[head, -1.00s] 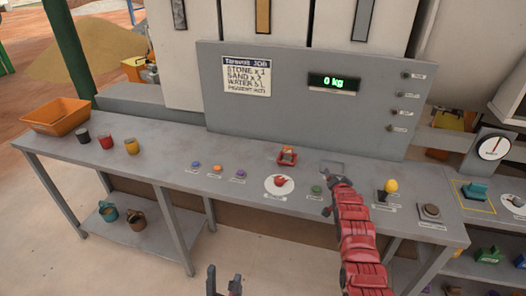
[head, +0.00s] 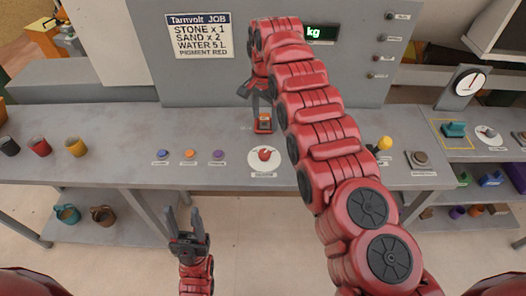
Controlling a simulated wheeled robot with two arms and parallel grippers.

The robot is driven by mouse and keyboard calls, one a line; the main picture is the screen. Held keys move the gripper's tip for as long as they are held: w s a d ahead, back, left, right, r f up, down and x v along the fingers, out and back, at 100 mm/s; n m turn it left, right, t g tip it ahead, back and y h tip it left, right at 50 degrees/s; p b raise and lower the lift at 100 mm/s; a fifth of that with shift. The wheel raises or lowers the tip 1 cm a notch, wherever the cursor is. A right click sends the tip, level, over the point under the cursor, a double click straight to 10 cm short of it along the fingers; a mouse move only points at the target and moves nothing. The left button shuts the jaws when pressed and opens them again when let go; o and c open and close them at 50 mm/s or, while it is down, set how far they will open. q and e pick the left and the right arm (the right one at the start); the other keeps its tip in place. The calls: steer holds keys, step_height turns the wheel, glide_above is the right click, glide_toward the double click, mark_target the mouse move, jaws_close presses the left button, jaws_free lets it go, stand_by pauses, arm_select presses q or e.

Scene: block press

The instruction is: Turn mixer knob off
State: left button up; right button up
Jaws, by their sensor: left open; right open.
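A red knob (head: 265,154) sits on a round white dial plate (head: 256,167) near the front edge of the grey bench. Its label is too small to read, so I cannot be sure it is the mixer knob. My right gripper (head: 257,97) is open and empty, reaching over the bench above and behind the knob, close to a small red device with an orange top (head: 263,122). Whether they touch is unclear. My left gripper (head: 183,212) is open and empty, in front of the bench and lower left of the knob.
Blue (head: 162,154), orange (head: 190,154) and purple (head: 218,155) buttons lie left of the dial. A yellow-topped lever (head: 384,143) and a square button box (head: 419,160) stand to the right. My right arm hides the bench between. Cups (head: 76,146) stand at left.

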steer(key=b, duration=0.6)
glide_above(264, 153)
step_height(264, 153, down, 8)
steer(key=shift+w+r, duration=0.1)
steer(key=shift+r, duration=0.15)
step_height(264, 153, down, 7)
steer(key=shift+r, duration=0.15)
steer(key=shift+f, duration=0.6)
jaws_close()
